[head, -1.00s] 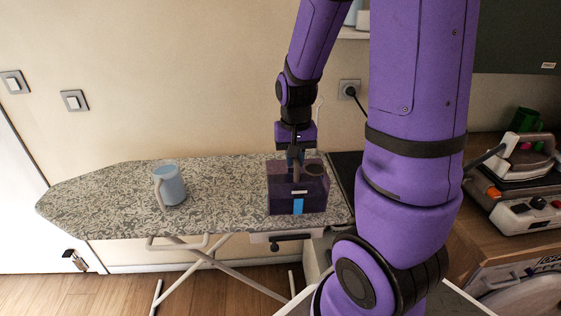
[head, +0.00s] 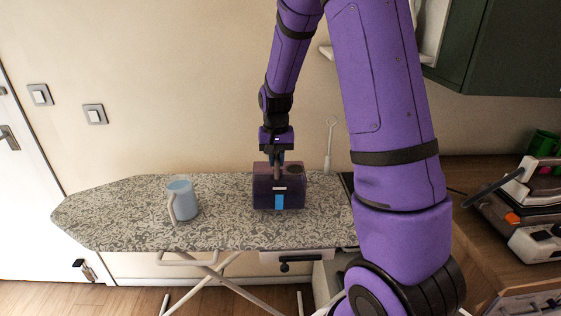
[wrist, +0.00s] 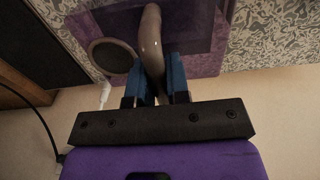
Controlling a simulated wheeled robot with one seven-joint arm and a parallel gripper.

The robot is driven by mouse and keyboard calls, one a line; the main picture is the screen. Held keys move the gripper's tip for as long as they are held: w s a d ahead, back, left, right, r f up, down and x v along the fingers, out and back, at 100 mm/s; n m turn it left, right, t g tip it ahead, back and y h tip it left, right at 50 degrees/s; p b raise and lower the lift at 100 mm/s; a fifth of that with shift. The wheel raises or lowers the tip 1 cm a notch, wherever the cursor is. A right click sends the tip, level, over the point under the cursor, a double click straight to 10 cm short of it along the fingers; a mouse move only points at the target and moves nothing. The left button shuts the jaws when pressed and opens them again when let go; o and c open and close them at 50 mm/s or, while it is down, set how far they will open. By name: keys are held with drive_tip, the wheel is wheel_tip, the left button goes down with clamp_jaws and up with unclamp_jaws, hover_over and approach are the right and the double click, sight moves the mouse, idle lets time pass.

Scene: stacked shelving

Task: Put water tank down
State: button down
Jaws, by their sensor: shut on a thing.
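The water tank (head: 262,193) is a dark, see-through purple box with a blue strip on its front and a round dark opening on top. It is upright at the right part of the patterned ironing board (head: 120,215). I cannot tell whether its base touches the board. My gripper (head: 279,160) is above the tank. In the wrist view, my gripper (wrist: 156,80) is shut on the tank's curved grey handle (wrist: 152,35), with a blue finger on each side. The tank body (wrist: 192,35) fills the area beyond the fingers.
A light blue mug (head: 183,200) stands on the board left of the tank. A steam-iron unit (head: 535,215) sits on the wooden counter at the right. The board's left end is clear.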

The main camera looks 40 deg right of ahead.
drive_tip(key=shift+w, duration=0.45)
drive_tip(key=shift+f, duration=1.75)
drive_tip(key=c, duration=1.1)
unclamp_jaws()
drive_tip(key=shift+s+f, duration=0.1)
